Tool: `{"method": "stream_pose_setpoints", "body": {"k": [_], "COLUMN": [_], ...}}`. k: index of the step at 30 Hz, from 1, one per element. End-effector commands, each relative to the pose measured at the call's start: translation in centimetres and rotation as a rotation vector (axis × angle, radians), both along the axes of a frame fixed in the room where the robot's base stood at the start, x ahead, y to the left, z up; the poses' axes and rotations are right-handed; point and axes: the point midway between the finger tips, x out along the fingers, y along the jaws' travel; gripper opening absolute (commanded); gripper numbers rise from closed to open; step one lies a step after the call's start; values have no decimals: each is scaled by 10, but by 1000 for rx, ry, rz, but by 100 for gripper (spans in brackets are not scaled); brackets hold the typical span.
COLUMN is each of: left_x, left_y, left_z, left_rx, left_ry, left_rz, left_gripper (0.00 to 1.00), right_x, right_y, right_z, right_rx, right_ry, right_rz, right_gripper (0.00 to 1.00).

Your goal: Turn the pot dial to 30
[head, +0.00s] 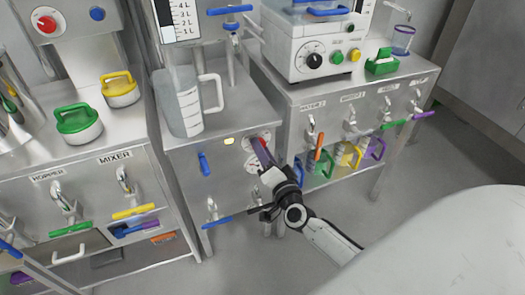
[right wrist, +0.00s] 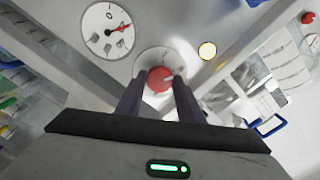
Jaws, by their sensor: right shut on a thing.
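The pot dial is a red knob (right wrist: 160,78) with a pale mark on a round white plate, centred in the right wrist view. My right gripper (right wrist: 159,84) has its two dark fingers on either side of the knob and is shut on it. In the head view my right gripper (head: 262,149) reaches the front of the middle steel cabinet and mostly hides the knob. A round white gauge (right wrist: 107,30) with a red needle is beside the dial, upper left in the right wrist view; its numbers are too blurred to read. My left gripper is not in view.
A lit yellow lamp (head: 229,141) is near the dial. A clear jug (head: 190,105) stands on the cabinet top. A blue lever (head: 230,218) is below the gripper.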

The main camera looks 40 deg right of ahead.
Motion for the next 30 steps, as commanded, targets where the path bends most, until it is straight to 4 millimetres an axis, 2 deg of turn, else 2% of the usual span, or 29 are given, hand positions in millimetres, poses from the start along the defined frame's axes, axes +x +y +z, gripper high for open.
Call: {"method": "stream_pose_setpoints", "body": {"k": [14, 15, 18, 26, 30], "left_x": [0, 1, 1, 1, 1], "left_y": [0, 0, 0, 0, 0], "left_z": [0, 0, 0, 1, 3], "left_rx": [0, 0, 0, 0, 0], "left_ry": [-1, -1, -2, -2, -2], "left_rz": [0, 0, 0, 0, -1], "left_gripper": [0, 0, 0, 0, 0], "right_x": [-1, -1, -1, -1, -10], "right_y": [1, 1, 1, 0, 3], "right_z": [-2, -2, -1, -1, -1], "right_rx": [13, 13, 12, 12, 11], "right_ry": [0, 0, 0, -1, 0], "right_rz": [1, 1, 1, 0, 1], "right_gripper": [12, 39, 53, 53, 53]}}
